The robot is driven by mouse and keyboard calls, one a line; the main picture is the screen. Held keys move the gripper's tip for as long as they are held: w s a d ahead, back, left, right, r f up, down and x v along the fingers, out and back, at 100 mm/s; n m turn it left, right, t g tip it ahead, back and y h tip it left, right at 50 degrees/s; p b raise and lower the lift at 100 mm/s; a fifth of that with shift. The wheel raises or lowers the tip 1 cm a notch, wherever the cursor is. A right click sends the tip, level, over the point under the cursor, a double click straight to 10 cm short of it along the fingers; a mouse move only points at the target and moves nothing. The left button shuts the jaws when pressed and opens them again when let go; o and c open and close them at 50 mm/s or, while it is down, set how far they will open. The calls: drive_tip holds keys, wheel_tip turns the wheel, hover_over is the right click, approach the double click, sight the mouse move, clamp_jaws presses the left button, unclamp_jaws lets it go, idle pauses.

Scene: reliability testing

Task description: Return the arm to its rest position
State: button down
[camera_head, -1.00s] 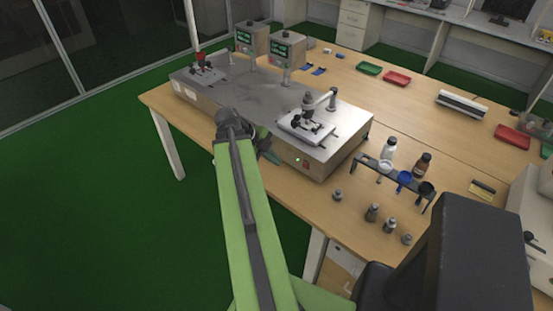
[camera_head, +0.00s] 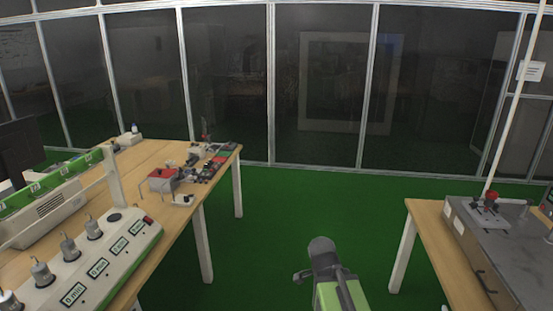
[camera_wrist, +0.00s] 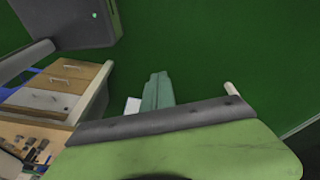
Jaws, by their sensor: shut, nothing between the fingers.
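My green and grey arm (camera_head: 328,270) shows at the bottom of the head view, right of centre, above the green floor. It looks folded close to my body, with only a short part in view. Only a small dark part juts out at its left there, and the fingers cannot be made out. In the wrist view, my gripper (camera_wrist: 156,90) shows as two greenish fingers side by side, shut and empty, pointing over the floor. A green arm link of mine with a dark strip fills the bottom of that view.
A wooden bench (camera_head: 150,160) with a multi-station tester (camera_head: 95,255) stands at left. Another bench (camera_head: 430,235) with a metal machine (camera_head: 500,240) is at right. Green floor (camera_head: 290,215) lies clear between them, up to a glass wall (camera_head: 235,90). The wrist view shows drawers (camera_wrist: 60,90).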

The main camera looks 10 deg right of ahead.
drive_tip(key=a+n+y, duration=0.2)
drive_tip(key=a+n, duration=0.5)
drive_tip(key=n, duration=0.9)
drive_tip(key=shift+a+f+y, duration=0.3)
drive_tip(key=shift+w, duration=0.1)
